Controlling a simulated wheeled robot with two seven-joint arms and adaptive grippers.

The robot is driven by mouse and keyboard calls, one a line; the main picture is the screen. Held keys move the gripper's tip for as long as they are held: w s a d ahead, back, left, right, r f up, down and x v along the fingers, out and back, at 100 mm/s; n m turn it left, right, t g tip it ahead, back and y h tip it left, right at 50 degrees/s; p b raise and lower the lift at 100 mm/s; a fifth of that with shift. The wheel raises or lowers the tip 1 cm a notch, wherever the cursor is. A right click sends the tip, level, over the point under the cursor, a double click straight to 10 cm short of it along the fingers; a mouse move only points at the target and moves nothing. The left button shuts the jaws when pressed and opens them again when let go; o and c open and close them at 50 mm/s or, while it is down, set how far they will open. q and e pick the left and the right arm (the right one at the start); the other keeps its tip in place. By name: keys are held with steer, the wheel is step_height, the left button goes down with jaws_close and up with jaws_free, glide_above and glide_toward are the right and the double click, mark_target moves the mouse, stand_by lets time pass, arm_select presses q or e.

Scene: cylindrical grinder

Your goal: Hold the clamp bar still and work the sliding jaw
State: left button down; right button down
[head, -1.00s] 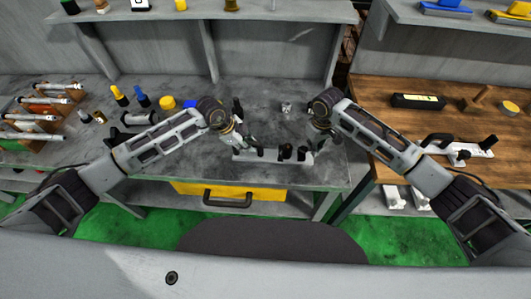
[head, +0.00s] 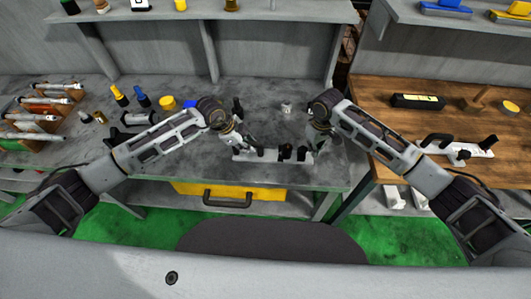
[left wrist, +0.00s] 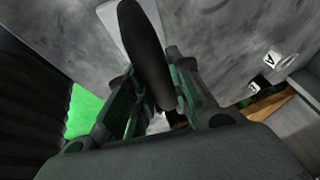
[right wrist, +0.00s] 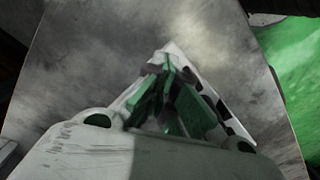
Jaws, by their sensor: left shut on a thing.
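The clamp bar (head: 241,156) is a pale bar with black parts, lying along the front of the grey workbench. My left gripper (head: 257,150) is at the bar's left part. In the left wrist view its green-padded fingers (left wrist: 155,98) are shut on a black handle (left wrist: 143,45) of the clamp. My right gripper (head: 316,150) is at the bar's right end, close to the black upright parts (head: 286,152), one of which seems to be the sliding jaw. In the right wrist view its green pads (right wrist: 178,98) are close together over the pale bar (right wrist: 203,70); what lies between them is unclear.
A small metal part (head: 286,107) stands on the grey workbench (head: 200,160) behind the clamp. Yellow and blue-capped items and a rack (head: 40,115) are at the left. A wooden table (head: 470,120) at the right holds another pale bar (head: 465,148). A yellow drawer (head: 265,195) is below.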

mark_target(311, 157)
steer(key=shift+f, duration=1.55)
stand_by(1.9)
steer(key=shift+r, duration=1.75)
